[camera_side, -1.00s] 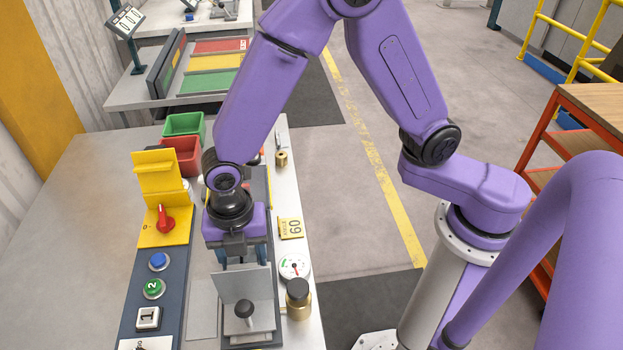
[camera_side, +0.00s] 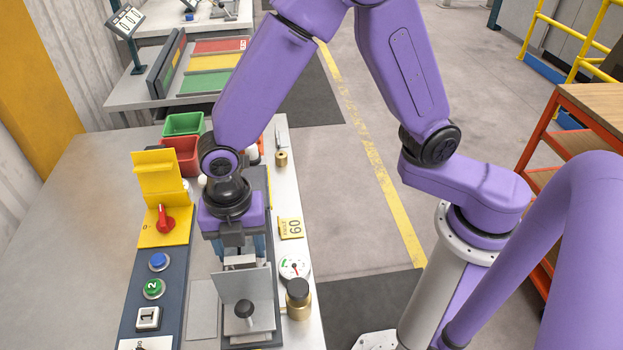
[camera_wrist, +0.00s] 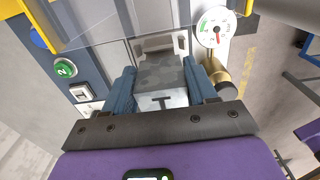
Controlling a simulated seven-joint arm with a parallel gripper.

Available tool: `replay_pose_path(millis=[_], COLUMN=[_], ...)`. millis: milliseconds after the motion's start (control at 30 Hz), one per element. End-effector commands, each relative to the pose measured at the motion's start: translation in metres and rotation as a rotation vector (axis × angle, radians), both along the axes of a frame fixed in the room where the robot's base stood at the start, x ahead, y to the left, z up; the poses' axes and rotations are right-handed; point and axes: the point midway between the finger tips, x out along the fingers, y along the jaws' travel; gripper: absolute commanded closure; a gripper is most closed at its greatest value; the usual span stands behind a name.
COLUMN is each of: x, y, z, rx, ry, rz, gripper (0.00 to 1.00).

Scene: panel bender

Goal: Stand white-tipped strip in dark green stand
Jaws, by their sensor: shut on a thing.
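My gripper (camera_side: 240,248) is over the bender at the front of the bench, behind an upright grey plate (camera_side: 245,290). In the wrist view its two blue fingers stand wide apart on either side of a grey metal piece (camera_wrist: 162,98), and they are shut on it. A dark T-shaped mark shows on this piece. Its lower part is hidden, and I cannot tell whether it rests on the bender. I cannot make out a white-tipped strip or a dark green stand in either view.
A control panel with a red knob (camera_side: 165,220) and buttons lies left of the gripper. A gauge (camera_side: 293,267) and a brass-and-black knob (camera_side: 298,300) are close on the right. Red (camera_side: 182,157) and green (camera_side: 183,124) bins stand behind. The bench's left side is clear.

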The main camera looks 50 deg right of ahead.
Motion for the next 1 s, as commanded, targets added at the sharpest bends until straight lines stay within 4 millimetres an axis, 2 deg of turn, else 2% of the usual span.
replay_pose_path(millis=[700, 1000], x=[0.0, 0.0], y=[0.0, 0.0], z=[0.03, 0.033], rx=[0.001, 0.0], ry=[-0.001, 0.0], rz=[0.0, 0.0], gripper=[0.63, 0.63])
